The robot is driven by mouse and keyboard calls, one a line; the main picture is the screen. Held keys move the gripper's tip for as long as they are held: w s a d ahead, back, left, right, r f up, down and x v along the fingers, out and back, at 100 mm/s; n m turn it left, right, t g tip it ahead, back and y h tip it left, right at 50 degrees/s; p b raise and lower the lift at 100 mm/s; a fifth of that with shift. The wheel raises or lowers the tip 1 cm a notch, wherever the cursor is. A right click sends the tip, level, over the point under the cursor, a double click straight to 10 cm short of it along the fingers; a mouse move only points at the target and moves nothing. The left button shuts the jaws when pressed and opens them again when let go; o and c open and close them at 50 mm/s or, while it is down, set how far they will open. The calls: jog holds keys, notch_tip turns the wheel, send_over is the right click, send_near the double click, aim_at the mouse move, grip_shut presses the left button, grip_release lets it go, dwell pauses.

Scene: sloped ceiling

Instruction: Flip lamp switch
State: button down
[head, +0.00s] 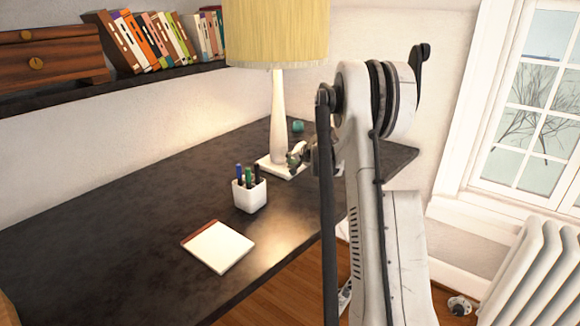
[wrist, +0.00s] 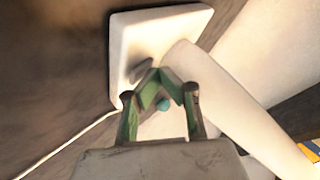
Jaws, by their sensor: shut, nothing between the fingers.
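The lamp stands on the dark desk, with a pale yellow shade (head: 277,32), a white stem (head: 278,115) and a square white base (head: 268,167). Its shade glows and warm light falls on the wall and desk. In the wrist view the base (wrist: 180,30) fills the upper middle and the stem (wrist: 222,98) slants at right. A small dark oval switch (wrist: 141,69) lies on the base. My gripper (head: 293,156) is at the base beside the stem. In the wrist view its green fingertips (wrist: 155,82) are shut and empty, just below the switch; I cannot tell whether they touch it.
A white pen cup (head: 249,196) and a notepad (head: 218,246) stand nearer on the desk (head: 120,220). A teal object (head: 297,126) sits behind the lamp. A shelf (head: 130,80) with books hangs at left. A radiator (head: 535,275) is at right.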

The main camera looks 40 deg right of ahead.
jog(key=shift+r, duration=0.2)
jog(key=shift+s+r, duration=0.15)
jog(key=shift+r, duration=0.4)
jog(key=shift+r+p, duration=0.1)
jog(key=shift+p, duration=0.2)
jog(key=shift+s+d+r+p, duration=0.15)
jog(key=shift+r+p, duration=0.4)
jog(key=shift+r, duration=0.65)
jog(key=shift+s+a+r+p, duration=0.15)
jog(key=shift+r+p, duration=0.35)
jog(key=shift+r, duration=0.65)
jog(key=shift+d, duration=0.1)
